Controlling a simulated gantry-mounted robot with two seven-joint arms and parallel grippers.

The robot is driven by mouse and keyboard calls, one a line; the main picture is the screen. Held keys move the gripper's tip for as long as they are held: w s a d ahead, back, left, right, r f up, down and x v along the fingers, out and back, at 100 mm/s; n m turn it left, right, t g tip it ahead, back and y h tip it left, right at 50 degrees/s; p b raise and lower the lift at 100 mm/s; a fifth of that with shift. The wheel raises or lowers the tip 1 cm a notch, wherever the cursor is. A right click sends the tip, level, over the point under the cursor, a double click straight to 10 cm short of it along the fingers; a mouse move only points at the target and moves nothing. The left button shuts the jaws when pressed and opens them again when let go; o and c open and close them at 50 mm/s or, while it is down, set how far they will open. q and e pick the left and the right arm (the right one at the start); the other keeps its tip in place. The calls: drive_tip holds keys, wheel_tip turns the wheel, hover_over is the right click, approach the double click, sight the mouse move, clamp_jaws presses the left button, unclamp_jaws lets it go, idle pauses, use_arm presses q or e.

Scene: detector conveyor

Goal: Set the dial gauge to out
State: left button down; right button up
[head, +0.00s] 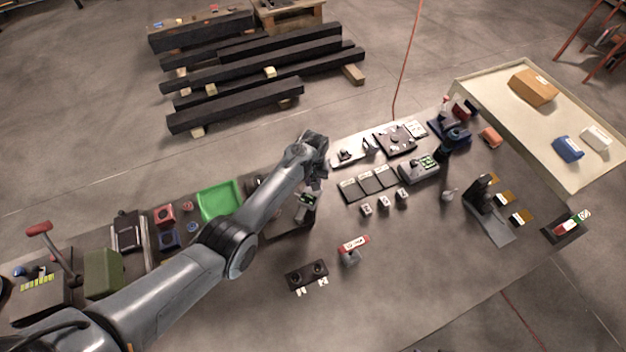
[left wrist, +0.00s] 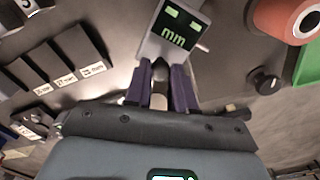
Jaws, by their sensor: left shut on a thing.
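A small grey gauge (head: 306,200) with a green display sits at the middle of the bench, under my left gripper (head: 314,186). In the left wrist view the gauge (left wrist: 152,48) shows lit green marks and "mm" on its dark screen, with a small pin at its right side. My left gripper (left wrist: 160,92) has its two dark fingers shut on a narrow rounded part just below the screen. The lower end of that part is hidden by the gripper body. I cannot tell which setting the gauge stands at. My right gripper is not in view.
A green tray (head: 217,203) lies left of the gripper. A black knob (left wrist: 265,81) and a red round part (left wrist: 288,16) are close on the right in the wrist view. Flat dark plates (head: 370,183) lie to the right.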

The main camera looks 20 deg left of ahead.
use_arm(q)
drive_tip(key=c, duration=0.9)
unclamp_jaws()
drive_tip(key=shift+d, duration=0.15)
drive_tip(key=shift+c, duration=0.2)
drive_tip(key=shift+r, duration=0.1)
drive_tip(key=shift+r, duration=0.55)
wheel_tip(320, 180, up, 10)
drive_tip(key=shift+f, duration=0.2)
drive_tip(key=shift+f, duration=0.1)
